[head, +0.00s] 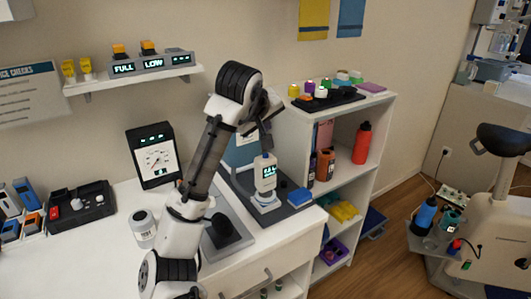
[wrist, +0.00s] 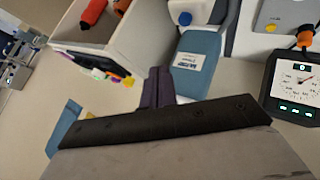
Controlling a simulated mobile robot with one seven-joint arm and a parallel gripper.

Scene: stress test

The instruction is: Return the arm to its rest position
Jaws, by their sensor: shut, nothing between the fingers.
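My arm (head: 205,155) rises from the counter's front, bends at a high elbow and comes down toward the right. My gripper (head: 266,148) hangs over the counter, just above a white handheld device (head: 265,172) with a lit green display. I cannot tell whether they touch. In the wrist view my gripper (wrist: 158,72) shows as dark fingers close together, with nothing held between them.
A dial gauge (head: 157,158) stands left of my arm, and a white jar (head: 143,226) stands close beside it. The shelf unit (head: 290,120) with bottles is right of my gripper. A blue labelled container (wrist: 196,60) is near the fingers in the wrist view.

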